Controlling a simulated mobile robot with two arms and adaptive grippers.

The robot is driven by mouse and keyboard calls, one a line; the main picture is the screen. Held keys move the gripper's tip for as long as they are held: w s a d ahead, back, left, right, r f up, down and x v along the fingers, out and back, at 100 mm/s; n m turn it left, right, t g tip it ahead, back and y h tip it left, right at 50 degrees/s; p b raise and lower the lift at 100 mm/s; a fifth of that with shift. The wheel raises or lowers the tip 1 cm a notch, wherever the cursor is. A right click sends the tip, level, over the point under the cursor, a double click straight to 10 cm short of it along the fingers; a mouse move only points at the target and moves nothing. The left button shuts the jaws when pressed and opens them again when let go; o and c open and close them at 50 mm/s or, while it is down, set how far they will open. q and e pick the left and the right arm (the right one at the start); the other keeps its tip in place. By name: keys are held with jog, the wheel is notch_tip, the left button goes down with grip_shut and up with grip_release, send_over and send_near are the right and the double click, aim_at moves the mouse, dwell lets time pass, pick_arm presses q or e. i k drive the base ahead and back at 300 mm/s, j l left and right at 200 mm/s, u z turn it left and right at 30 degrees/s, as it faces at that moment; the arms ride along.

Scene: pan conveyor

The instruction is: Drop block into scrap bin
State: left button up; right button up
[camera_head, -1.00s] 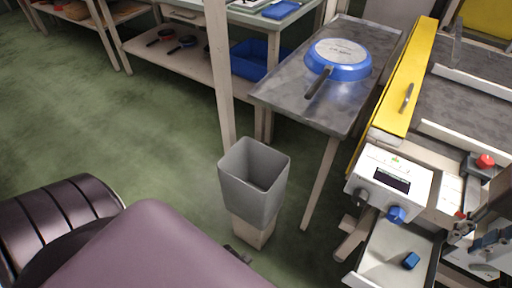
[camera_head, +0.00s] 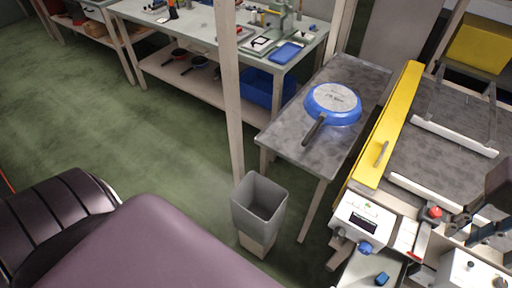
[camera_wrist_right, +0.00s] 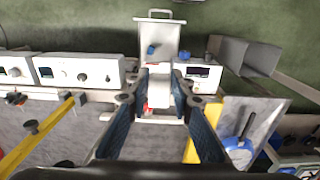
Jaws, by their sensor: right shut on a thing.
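A small blue block (camera_head: 383,278) lies in the pale metal tray (camera_head: 354,276) at the bottom right of the head view. It also shows in the tray in the wrist view (camera_wrist_right: 151,50). The grey scrap bin (camera_head: 243,216) stands left of the tray and looks empty as far as I see into it. My right gripper (camera_head: 482,233) is at the right edge of the head view, apart from the block. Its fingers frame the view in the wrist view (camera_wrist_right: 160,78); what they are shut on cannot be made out. My left gripper is not in view.
A control box (camera_head: 352,218) with a blue knob stands behind the tray, near a red button (camera_head: 432,212). A metal table (camera_head: 290,140) with an upturned blue pan (camera_head: 333,103) is behind the bin. The yellow rail (camera_head: 392,135) borders the conveyor. Green floor is clear at left.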

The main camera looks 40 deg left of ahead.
aim_at(267, 220)
jog(key=u, duration=1)
